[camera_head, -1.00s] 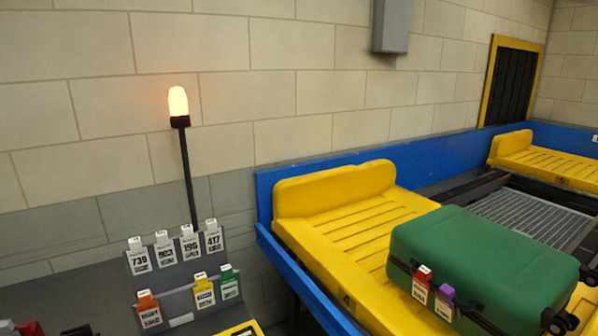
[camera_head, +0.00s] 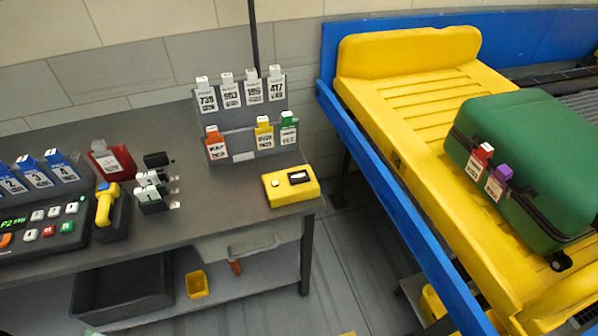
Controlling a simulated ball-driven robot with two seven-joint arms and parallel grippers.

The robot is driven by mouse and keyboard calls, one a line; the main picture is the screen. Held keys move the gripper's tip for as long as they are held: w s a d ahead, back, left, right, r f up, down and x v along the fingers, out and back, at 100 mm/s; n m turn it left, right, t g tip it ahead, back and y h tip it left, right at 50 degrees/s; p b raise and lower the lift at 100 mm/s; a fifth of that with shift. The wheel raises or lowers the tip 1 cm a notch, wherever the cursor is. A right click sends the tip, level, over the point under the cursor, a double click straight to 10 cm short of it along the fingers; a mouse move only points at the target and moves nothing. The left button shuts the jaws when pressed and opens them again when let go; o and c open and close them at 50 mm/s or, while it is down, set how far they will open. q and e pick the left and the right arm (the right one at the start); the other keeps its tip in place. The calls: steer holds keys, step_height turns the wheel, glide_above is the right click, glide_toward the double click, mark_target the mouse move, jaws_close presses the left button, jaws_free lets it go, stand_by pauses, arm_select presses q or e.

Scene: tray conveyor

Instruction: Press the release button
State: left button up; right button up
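A yellow box (camera_head: 290,199) sits on the right end of the grey workbench. It has a small round pale button (camera_head: 275,183) and a dark window on top. A dark control panel (camera_head: 43,230) lies at the bench's left side, with a green display and several white, red, green and orange buttons. I cannot tell for certain which button is the release button. Neither of my grippers is in view.
A green suitcase (camera_head: 520,160) with red and purple tags lies on a yellow slatted tray (camera_head: 400,85) on the blue-railed conveyor (camera_head: 400,215). A tag rack (camera_head: 245,125), yellow scanner (camera_head: 107,203) and red tag holder (camera_head: 110,159) stand on the bench. Floor shows between bench and conveyor.

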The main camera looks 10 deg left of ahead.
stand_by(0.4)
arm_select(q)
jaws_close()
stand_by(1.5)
